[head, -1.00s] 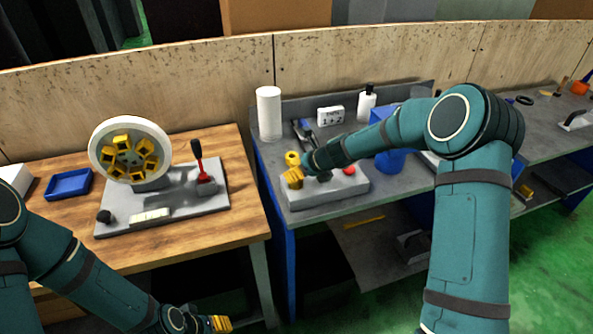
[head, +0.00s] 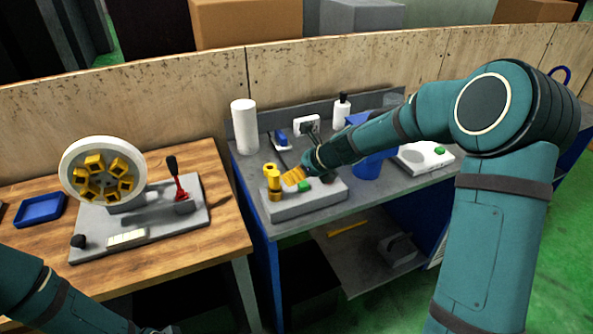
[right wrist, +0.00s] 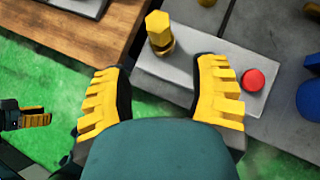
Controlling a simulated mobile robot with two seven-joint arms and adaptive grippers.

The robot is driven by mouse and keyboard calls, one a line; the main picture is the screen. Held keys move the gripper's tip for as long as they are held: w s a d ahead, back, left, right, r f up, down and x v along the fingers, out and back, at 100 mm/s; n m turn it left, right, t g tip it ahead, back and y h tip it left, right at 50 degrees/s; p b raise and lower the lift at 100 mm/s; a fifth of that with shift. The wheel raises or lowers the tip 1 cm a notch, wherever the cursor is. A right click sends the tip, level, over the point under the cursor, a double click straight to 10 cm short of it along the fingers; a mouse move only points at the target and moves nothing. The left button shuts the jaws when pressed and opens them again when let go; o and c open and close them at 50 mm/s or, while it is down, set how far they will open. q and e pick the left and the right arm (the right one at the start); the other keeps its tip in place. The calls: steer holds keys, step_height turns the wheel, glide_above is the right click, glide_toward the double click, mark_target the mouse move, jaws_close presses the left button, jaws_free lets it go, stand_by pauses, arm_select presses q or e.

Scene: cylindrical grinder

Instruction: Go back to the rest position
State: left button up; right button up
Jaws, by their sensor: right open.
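My right gripper (head: 293,176) is over the grey block (head: 318,203) on the grey bench. In the right wrist view its yellow fingers (right wrist: 160,95) are spread wide with nothing between them. A yellow hexagonal part (head: 272,178) stands upright on the block, just beyond the fingers in the right wrist view (right wrist: 159,30), and looks apart from them. My left gripper is outside the head view; yellow pads that look like its fingers (right wrist: 27,118) show at the left of the right wrist view, too little to tell their opening.
A green button (head: 304,186) and a red button (right wrist: 253,80) are on the block. The wooden table (head: 215,232) at left holds a round yellow-jawed fixture (head: 103,170), a red lever (head: 179,190) and a blue tray (head: 40,209). A white cylinder (head: 244,127) stands behind the block.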

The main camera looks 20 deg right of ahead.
steer(key=s+a+f+n+g+h, duration=0.15)
steer(key=s+a+f+n, duration=0.25)
steer(key=s+f+n, duration=0.4)
steer(key=s+a+f+n+g, duration=0.35)
steer(key=f+n, duration=0.25)
steer(key=f, duration=0.4)
steer(key=s+a+f+n, duration=0.3)
steer(key=s+n, duration=0.4)
steer(key=s+a+f+n, duration=0.3)
steer(key=s+f+n, duration=0.1)
steer(key=s+n, duration=0.2)
steer(key=shift+s+a+n+g+y, duration=0.3)
steer(key=shift+s+a+n+y, duration=0.1)
steer(key=shift+s, duration=0.5)
